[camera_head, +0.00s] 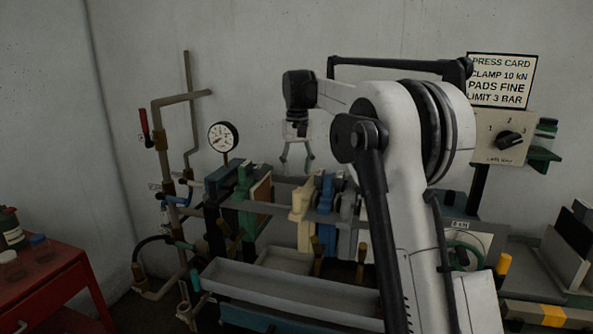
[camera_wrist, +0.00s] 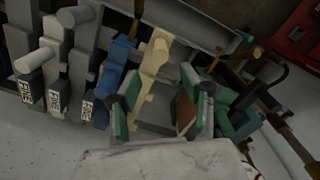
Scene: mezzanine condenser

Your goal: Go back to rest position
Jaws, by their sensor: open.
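My gripper (camera_head: 296,158) hangs in the head view above the press with its fingers spread and nothing between them. In the wrist view my gripper (camera_wrist: 160,110) shows its two green-padded fingers apart. Below it stands a row of press plates: a cream plate (camera_head: 303,213), a blue plate (camera_head: 326,192), grey plates marked FINE (camera_wrist: 52,90) and a green end plate (camera_head: 244,200). The gripper is apart from the plates. My arm hides part of the press on the right.
A pressure gauge (camera_head: 223,137) and pipes (camera_head: 163,125) stand at the left. A red table (camera_head: 45,285) with jars is at the lower left. A grey trough (camera_head: 290,290) runs in front. A dial panel (camera_head: 502,138) and sign (camera_head: 501,81) are on the right. The wall behind is bare.

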